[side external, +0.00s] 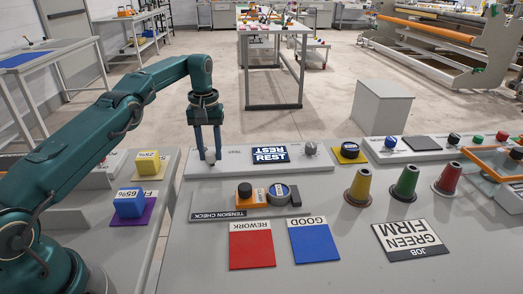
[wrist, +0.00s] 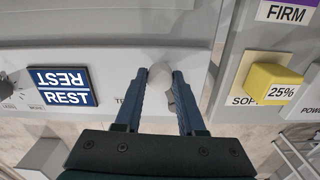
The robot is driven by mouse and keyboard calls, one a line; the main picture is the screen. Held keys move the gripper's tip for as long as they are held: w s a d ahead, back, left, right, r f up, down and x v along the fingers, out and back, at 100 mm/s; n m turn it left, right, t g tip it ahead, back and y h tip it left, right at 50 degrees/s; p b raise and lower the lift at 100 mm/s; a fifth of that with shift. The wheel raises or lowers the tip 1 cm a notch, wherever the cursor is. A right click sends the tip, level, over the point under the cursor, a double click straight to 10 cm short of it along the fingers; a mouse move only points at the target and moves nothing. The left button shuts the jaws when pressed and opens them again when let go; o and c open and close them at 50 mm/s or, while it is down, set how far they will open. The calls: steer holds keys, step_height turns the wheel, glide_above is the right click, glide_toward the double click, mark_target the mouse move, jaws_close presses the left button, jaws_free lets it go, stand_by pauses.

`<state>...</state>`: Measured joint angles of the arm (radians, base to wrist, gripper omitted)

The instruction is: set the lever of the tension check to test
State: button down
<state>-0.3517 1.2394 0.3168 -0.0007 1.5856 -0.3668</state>
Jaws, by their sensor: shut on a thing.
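My gripper (side external: 209,150) reaches straight down at the left end of a long pale panel (side external: 190,170). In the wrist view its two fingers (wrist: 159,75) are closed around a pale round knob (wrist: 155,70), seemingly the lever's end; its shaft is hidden. The knob also shows at the fingertips in the side view (side external: 211,158). A partly covered label starting "TE" is beside the fingers. A blue sign (wrist: 62,86) on the panel reads REST; it also shows in the side view (side external: 270,154). The TENSION CHECK label (side external: 226,214) is on a plate in front.
Several coloured cones stand to the right. A yellow 25% block (wrist: 272,84) is on the neighbouring bench.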

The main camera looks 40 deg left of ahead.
steer(key=c, duration=0.5)
jaws_free()
steer(key=shift+a, duration=0.1)
